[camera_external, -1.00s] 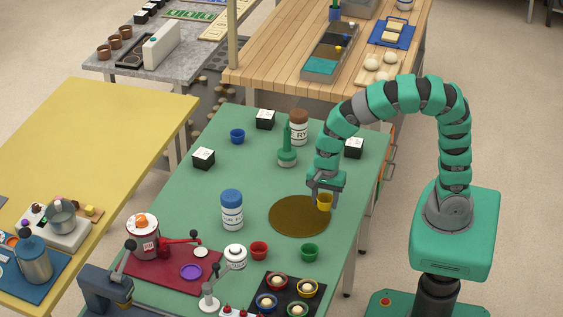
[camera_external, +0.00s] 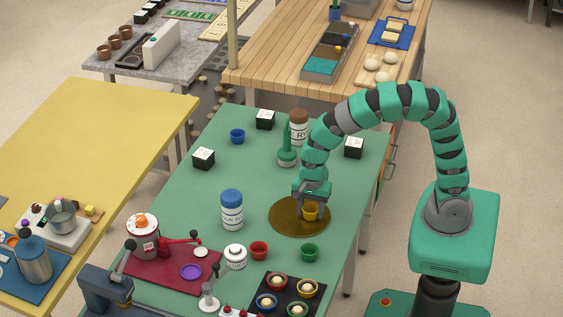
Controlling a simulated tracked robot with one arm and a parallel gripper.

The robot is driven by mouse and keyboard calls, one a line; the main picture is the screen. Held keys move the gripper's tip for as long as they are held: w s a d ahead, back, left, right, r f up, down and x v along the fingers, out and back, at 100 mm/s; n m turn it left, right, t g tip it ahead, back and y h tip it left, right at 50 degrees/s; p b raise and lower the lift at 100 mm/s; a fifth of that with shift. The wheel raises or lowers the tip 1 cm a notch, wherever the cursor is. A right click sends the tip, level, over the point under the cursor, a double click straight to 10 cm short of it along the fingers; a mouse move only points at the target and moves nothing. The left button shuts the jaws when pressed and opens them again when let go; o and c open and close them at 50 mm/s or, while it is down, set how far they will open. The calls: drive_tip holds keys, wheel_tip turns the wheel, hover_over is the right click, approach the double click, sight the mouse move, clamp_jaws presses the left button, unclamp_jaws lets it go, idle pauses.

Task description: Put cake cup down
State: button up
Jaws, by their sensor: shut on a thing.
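My gripper (camera_external: 311,206) is shut on a yellow cake cup (camera_external: 310,212) and points down over the round brown mat (camera_external: 284,226) on the green table. The cup looks upright, low over the right part of the mat. I cannot tell whether its bottom touches the mat. The fingers hide part of the cup's upper side.
A red cup (camera_external: 259,250) and a green cup (camera_external: 309,252) stand in front of the mat. A blue-capped jar (camera_external: 232,210) stands to its left. A green-handled tool (camera_external: 287,150) stands behind. A dark tray (camera_external: 284,292) holds several filled cups.

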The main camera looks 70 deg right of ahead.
drive_tip(key=shift+f, duration=0.1)
drive_tip(key=o, duration=1)
drive_tip(key=shift+c, duration=0.2)
wheel_tip(320, 180, up, 12)
drive_tip(key=p, duration=0.1)
drive_tip(key=shift+r, duration=0.2)
drive_tip(key=w+d+r+n+t, duration=0.2)
drive_tip(key=d+r+n+t, duration=0.2)
drive_tip(key=r, duration=0.7)
drive_tip(key=w+d+r+n+t, duration=0.2)
drive_tip(key=d+r+n+t, duration=0.25)
drive_tip(key=r, duration=0.65)
drive_tip(key=w+d+r+n+t, duration=0.3)
drive_tip(key=r+n, duration=0.2)
drive_tip(key=r, duration=0.5)
drive_tip(key=s+d+r+n+t, duration=0.2)
drive_tip(key=r, duration=0.4)
drive_tip(key=s+d+r+n+t, duration=0.2)
drive_tip(key=d+r, duration=0.1)
drive_tip(key=r, duration=0.4)
drive_tip(key=shift+s+d+r, duration=0.25)
drive_tip(key=shift+s, duration=0.1)
drive_tip(key=shift+o, duration=0.3)
drive_tip(key=shift+n, duration=0.25)
